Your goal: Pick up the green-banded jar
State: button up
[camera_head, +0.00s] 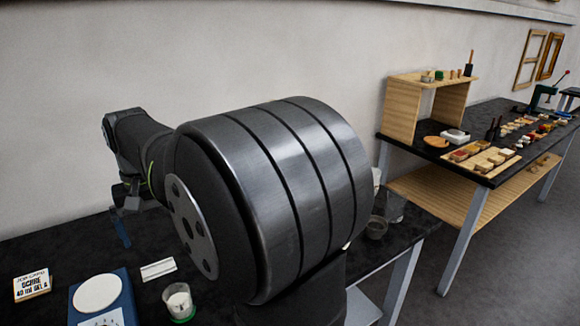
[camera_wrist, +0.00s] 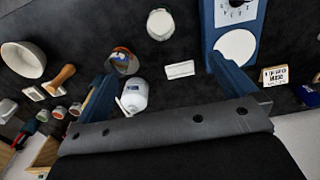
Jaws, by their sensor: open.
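The green-banded jar (camera_head: 180,303) stands upright on the dark bench in the head view, right of the blue scale. Its contents look white, and a green band shows near its base. A pale-topped jar at the same place beside the scale shows in the wrist view (camera_wrist: 160,24); its band is hard to see there. My gripper (camera_wrist: 162,70) is open, with its blue fingers spread wide and nothing held between them. The jar lies beyond the fingertips, apart from them. In the head view one blue finger (camera_head: 121,232) shows; my arm hides the rest.
The blue scale (camera_head: 123,288) with a round white pan, a lettered card (camera_head: 32,285) and a white strip (camera_head: 158,269) are close by. The wrist view shows a white bottle (camera_wrist: 133,96) near the left finger, an orange-banded jar (camera_wrist: 122,62) and a bowl (camera_wrist: 24,60).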

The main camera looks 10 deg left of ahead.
jog(key=shift+c, duration=0.4)
jog(key=c, duration=0.3)
jog(key=shift+f, duration=0.1)
jog(key=n, duration=0.4)
send_over(179, 301)
jog(key=s+d, duration=0.2)
notch_tip(179, 301, down, 7)
jog(key=shift+n, duration=0.3)
notch_tip(179, 301, down, 12)
jog(key=shift+d, duration=0.15)
jog(key=shift+s+f, duration=0.1)
jog(key=shift+f, duration=2.75)
